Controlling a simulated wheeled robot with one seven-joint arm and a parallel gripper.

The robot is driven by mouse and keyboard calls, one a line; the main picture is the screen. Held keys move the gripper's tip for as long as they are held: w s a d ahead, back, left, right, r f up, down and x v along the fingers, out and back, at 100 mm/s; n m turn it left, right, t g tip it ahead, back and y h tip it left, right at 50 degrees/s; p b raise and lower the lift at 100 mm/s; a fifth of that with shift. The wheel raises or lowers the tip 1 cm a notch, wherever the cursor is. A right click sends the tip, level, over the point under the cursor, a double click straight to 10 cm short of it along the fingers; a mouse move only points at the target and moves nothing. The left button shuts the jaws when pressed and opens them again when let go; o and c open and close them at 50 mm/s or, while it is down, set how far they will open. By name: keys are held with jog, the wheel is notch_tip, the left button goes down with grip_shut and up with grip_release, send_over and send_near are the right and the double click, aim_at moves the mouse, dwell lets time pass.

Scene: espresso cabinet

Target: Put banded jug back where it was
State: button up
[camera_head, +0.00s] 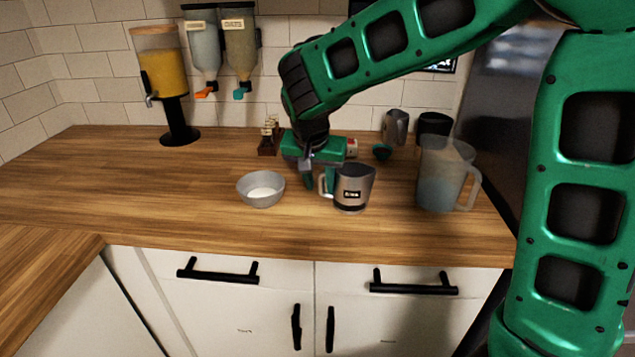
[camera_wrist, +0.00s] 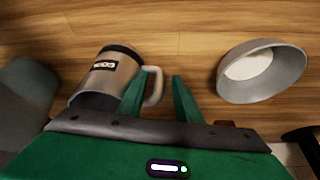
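The banded jug (camera_head: 352,190) is a steel jug with a dark band and a black label. It stands upright on the wooden counter, right of the small bowl, with its handle toward the left. In the wrist view the jug (camera_wrist: 103,78) is left of centre, its handle (camera_wrist: 156,88) pointing at my gripper (camera_wrist: 161,75). The two green fingers are apart, one by the inner side of the handle and one beyond its outer side. I cannot tell whether they touch it. In the head view my gripper (camera_head: 318,184) is low beside the handle.
A grey bowl (camera_head: 261,199) with white contents stands left of the jug. A translucent pitcher (camera_head: 440,185) stands to the right. The left counter is clear before the juice dispenser (camera_head: 161,75).

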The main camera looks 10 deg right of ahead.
jog(key=shift+r, duration=0.1)
jog(key=v, duration=1.2)
jog(key=s+d+f+g, duration=0.1)
jog(key=s+d+f, duration=0.1)
jog(key=s+d, duration=0.65)
jog(key=s+d+f+g, duration=0.2)
jog(key=s+d+f, duration=0.1)
jog(key=d, duration=1)
jog(key=s+d+f+y, duration=0.1)
jog(key=s+d+f, duration=0.1)
jog(key=s, duration=0.7)
jog(key=s+d+f+g+y, duration=0.1)
jog(key=s+d+f, duration=0.2)
jog(key=s+f, duration=0.2)
jog(key=s, duration=0.3)
jog(key=shift+s+m, duration=0.3)
jog(key=shift+s, duration=0.1)
